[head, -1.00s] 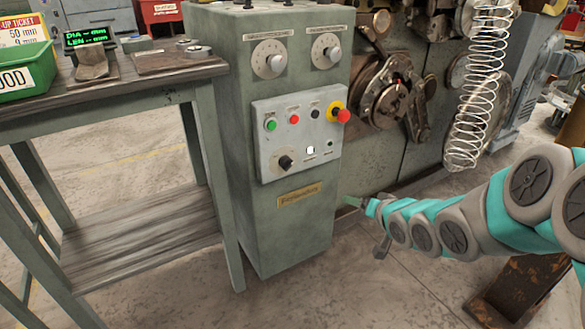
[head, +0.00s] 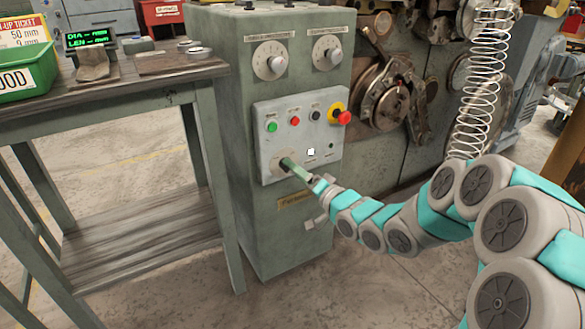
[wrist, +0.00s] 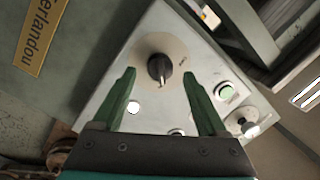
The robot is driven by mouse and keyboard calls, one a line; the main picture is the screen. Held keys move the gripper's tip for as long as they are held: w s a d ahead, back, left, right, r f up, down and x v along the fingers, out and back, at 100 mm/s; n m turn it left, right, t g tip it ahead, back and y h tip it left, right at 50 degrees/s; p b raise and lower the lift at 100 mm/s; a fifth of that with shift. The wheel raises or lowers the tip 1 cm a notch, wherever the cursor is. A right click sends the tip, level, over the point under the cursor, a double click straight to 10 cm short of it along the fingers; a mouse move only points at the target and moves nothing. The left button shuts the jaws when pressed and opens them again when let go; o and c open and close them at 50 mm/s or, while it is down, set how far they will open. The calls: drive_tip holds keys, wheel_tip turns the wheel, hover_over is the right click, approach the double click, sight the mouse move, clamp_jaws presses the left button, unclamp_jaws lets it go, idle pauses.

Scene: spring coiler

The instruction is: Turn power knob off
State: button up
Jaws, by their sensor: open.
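The black power knob (wrist: 159,68) sits on a round pale plate on the grey control panel (head: 263,146). In the wrist view it lies just beyond my two green fingertips, roughly midway between them, and the fingers are spread apart. My gripper (wrist: 160,85) is open and empty. In the head view my gripper (head: 289,164) reaches to the panel's lower left and hides the knob. Whether the fingers touch the panel, I cannot tell.
Above on the panel are a green button (head: 271,127), a red button (head: 294,121) and a red emergency stop (head: 344,117) on yellow. Two dials (head: 275,64) sit higher on the cabinet. A workbench (head: 130,84) stands close on the left. A coiled spring (head: 474,115) hangs at right.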

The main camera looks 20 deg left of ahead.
drive_tip(key=shift+x, duration=1.1)
drive_tip(key=shift+c, duration=0.4)
clamp_jaws()
